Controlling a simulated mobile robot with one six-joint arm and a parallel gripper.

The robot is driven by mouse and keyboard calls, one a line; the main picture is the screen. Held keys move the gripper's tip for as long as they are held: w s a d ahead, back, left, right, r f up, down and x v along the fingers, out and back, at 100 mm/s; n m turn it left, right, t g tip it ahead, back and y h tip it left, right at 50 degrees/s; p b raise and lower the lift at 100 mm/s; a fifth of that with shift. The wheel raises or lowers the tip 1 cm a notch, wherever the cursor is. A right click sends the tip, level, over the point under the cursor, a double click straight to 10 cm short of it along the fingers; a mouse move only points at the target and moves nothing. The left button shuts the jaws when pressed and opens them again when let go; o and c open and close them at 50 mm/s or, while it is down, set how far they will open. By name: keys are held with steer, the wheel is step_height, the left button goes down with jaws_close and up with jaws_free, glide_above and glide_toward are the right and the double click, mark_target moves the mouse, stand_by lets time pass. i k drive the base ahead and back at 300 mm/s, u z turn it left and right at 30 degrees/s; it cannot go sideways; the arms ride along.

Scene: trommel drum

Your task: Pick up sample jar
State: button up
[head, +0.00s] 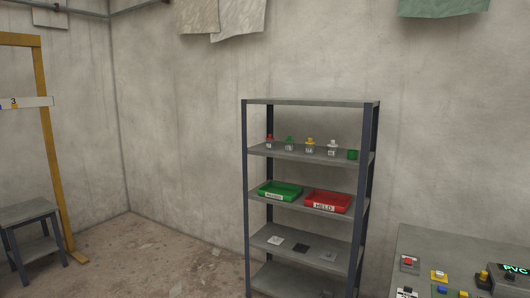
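Several small labelled items stand in a row on the second shelf from the top of a metal rack. One has a red top (269,142), one a green top (290,143), one a yellow top (310,145) and one a white top (333,148). A small green cylinder (352,155) stands at the right end of that row. I cannot tell which of these, if any, is the sample jar; the labels are too small to read. My gripper is not in view.
The grey rack (312,102) stands against the wall, with a green tray (280,191) and a red tray (328,202) on its middle shelf. A table (450,250) with several small coloured items is at lower right. A stool (28,212) and yellow frame (45,130) are left. Floor between is open.

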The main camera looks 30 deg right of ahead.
mark_target(289, 147)
steer(key=u, duration=0.4)
steer(key=i, duration=2.15)
steer(key=z, duration=0.3)
steer(key=i, duration=0.7)
steer(key=z, duration=0.95)
steer(key=i, duration=0.85)
steer(key=z, duration=0.5)
